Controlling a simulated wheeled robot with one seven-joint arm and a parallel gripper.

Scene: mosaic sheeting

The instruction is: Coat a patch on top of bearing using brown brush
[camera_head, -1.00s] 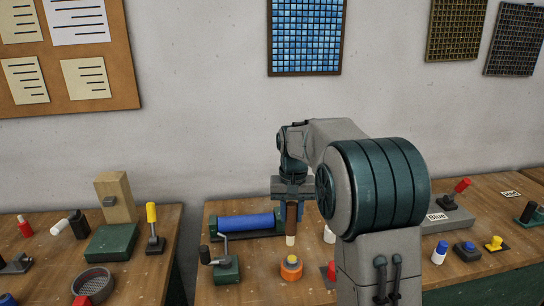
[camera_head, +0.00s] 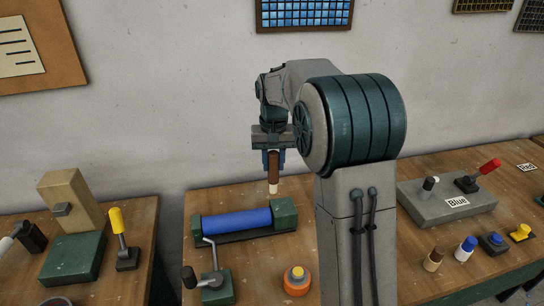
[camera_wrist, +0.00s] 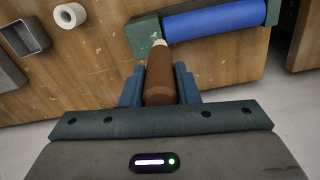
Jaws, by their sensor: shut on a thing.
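My gripper (camera_head: 273,160) is shut on the brown brush (camera_head: 274,168), which hangs upright with its pale tip down. In the head view the tip appears just above the green end block of the blue roller, apart from it. In the wrist view the brush (camera_wrist: 160,76) lies between the blue fingers (camera_wrist: 160,88). A short white ring with a hole (camera_wrist: 70,15) stands on the table in the wrist view and may be the bearing. My arm appears to hide it in the head view.
The blue roller (camera_head: 236,220) lies in its green stand beside a green crank (camera_head: 214,284). An orange round pot with a yellow top (camera_head: 297,280) stands in front. Several coloured pieces and a grey switch block (camera_head: 445,207) stand at right. A gap separates the left table.

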